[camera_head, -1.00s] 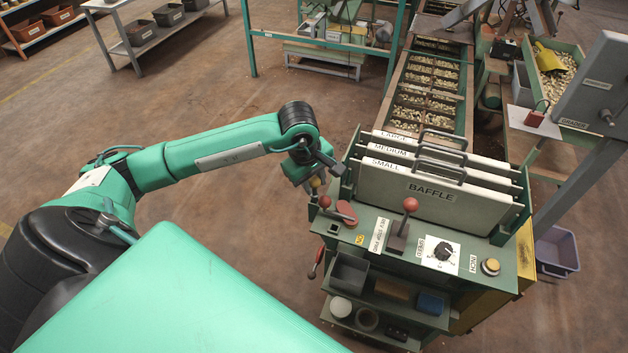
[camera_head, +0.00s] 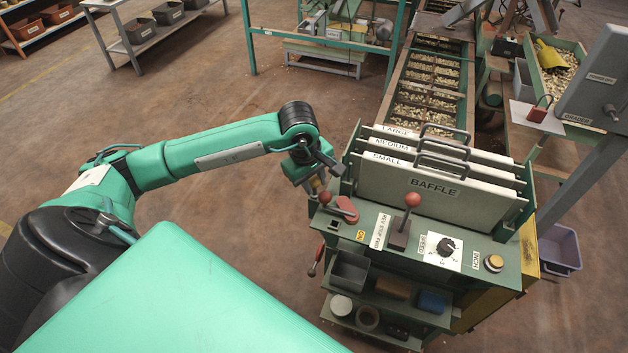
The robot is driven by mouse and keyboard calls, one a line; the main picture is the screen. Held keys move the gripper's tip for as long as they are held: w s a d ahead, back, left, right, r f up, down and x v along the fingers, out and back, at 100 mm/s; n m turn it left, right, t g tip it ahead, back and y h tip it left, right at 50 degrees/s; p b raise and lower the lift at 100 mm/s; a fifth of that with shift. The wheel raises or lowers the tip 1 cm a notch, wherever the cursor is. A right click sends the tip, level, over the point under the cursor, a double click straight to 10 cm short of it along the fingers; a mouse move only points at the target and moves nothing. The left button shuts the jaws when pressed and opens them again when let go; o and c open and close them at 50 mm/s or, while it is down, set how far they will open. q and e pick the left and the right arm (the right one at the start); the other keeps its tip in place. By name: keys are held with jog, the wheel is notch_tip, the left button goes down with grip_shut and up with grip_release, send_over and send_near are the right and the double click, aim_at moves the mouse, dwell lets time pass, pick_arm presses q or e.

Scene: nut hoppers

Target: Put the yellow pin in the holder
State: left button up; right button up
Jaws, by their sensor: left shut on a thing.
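My left gripper (camera_head: 318,180) is at the left end of the green hopper console (camera_head: 384,250), over its back left corner. It is shut on a small yellowish thing (camera_head: 316,185), taken to be the yellow pin; the fingers hide most of it. A red ball knob (camera_head: 324,198) shows just below it, and I cannot tell whether they touch. A small dark square opening (camera_head: 333,225) is on the console's left end; I cannot tell whether it is the holder. My right gripper is not in view.
Baffle plates (camera_head: 440,188) stand upright behind the console.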

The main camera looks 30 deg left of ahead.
pick_arm(q)
jog(key=o, duration=1.1)
jog(key=r, duration=0.4)
jog(key=s+r+b, duration=0.1)
jog(key=r, duration=0.4)
jog(key=s+a+r, duration=0.1)
jog(key=r, duration=0.3)
jog(key=shift+s+r+b, duration=0.25)
jog(key=shift+r+b, duration=0.05)
jog(key=shift+b, duration=0.05)
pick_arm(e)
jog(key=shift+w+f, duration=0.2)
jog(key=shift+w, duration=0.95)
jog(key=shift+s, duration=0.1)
